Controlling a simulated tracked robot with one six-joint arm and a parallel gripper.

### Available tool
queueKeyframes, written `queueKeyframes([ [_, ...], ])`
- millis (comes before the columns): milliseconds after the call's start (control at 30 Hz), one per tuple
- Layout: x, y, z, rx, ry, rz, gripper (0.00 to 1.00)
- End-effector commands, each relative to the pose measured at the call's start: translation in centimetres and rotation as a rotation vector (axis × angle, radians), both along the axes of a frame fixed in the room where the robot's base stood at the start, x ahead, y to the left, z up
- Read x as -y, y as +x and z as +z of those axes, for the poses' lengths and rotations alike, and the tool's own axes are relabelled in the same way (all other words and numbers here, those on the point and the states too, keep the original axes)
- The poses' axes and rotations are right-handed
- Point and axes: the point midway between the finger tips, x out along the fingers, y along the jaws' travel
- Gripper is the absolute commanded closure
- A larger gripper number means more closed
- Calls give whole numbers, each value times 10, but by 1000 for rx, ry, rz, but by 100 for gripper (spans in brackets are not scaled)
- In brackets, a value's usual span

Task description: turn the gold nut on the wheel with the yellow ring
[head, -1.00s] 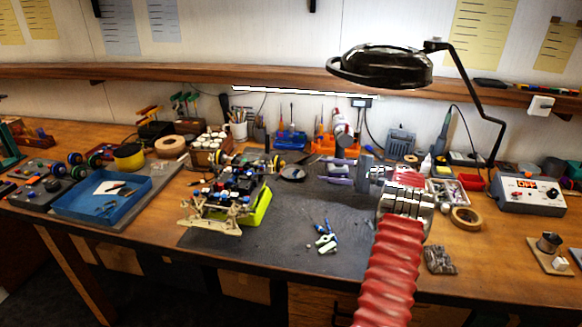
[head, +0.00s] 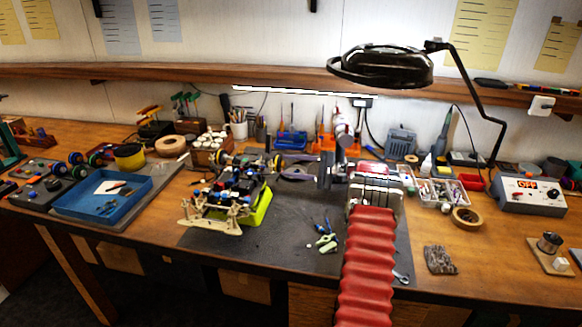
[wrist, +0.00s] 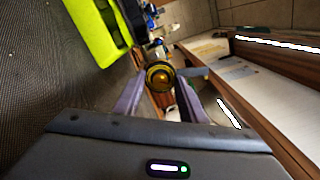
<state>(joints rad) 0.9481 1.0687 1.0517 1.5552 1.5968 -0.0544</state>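The wheel with the yellow ring (wrist: 150,70) faces me in the wrist view, its gold nut (wrist: 160,78) at the middle. In the head view this wheel (head: 278,163) is small, at the right rear corner of the RC car (head: 228,196). My gripper (head: 285,168) is open, with its purple fingers pointing left toward the wheel. In the wrist view the fingers stand on either side of the line to the nut, with nothing held between them. I cannot tell the exact gap from fingertips to nut.
The car rests on a yellow-green stand (head: 257,212) on a dark mat (head: 290,245). A magnifier lamp (head: 385,68) hangs above. An orange tool holder (head: 325,143) stands behind.

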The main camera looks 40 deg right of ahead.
Motion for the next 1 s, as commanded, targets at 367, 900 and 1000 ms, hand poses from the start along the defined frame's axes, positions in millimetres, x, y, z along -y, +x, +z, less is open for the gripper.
queueKeyframes([
  [367,-1,1,0,0,0,1,70],
  [900,1,0,-1,-1,1,-1,100],
  [1000,1,-1,-1,-4,2,-1,100],
])
